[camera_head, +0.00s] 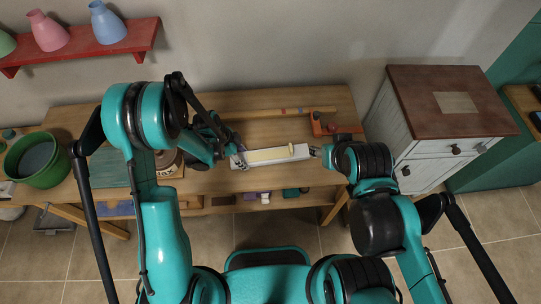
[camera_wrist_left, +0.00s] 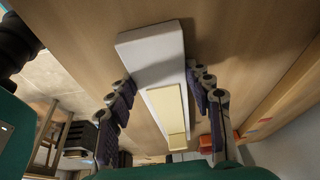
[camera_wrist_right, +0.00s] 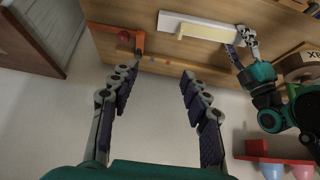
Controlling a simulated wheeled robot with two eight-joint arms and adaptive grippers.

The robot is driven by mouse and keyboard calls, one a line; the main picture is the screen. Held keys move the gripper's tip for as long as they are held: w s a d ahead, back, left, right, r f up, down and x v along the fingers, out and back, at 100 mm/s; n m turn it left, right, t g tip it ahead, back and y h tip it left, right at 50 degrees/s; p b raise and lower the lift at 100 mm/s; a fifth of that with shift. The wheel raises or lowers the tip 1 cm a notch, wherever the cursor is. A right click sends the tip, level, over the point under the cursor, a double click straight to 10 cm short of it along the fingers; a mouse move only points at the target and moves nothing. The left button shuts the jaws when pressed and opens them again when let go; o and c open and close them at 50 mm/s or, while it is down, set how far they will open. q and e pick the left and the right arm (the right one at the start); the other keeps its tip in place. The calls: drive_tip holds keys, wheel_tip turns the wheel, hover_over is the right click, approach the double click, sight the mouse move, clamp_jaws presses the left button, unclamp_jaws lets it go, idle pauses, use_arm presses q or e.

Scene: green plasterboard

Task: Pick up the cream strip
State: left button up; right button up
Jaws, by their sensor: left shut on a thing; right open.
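The cream strip (camera_head: 272,155) lies lengthwise on a longer white board (camera_head: 299,151) on the wooden table. In the left wrist view the strip (camera_wrist_left: 168,108) lies on the near part of the board (camera_wrist_left: 150,48). My left gripper (camera_head: 238,160) is at the board's left end, its fingers (camera_wrist_left: 163,80) on either side of the board; it appears shut on the board, though finger contact is not fully clear. My right gripper (camera_head: 318,152) is near the board's right end. In the right wrist view it is open and empty (camera_wrist_right: 156,75), apart from the strip (camera_wrist_right: 206,33).
An orange tool (camera_head: 322,127) lies behind the board's right end, near a long wooden bar (camera_head: 270,112). A green bucket (camera_head: 38,160) stands at the left. A white cabinet (camera_head: 415,150) stands right of the table. Small items sit on a lower shelf beneath the table front.

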drive_tip(key=shift+o, duration=1.3)
drive_tip(key=n+g, duration=0.7)
drive_tip(key=n, duration=1.2)
hover_over(290, 147)
wheel_tip(290, 147, down, 11)
drive_tip(key=f, duration=0.6)
drive_tip(key=shift+w+a+f, duration=0.15)
drive_tip(key=shift+w+f, duration=0.05)
drive_tip(key=f, duration=0.5)
drive_tip(key=shift+s+d+f, duration=0.2)
drive_tip(key=shift+s+f, duration=0.05)
drive_tip(key=shift+f, duration=0.1)
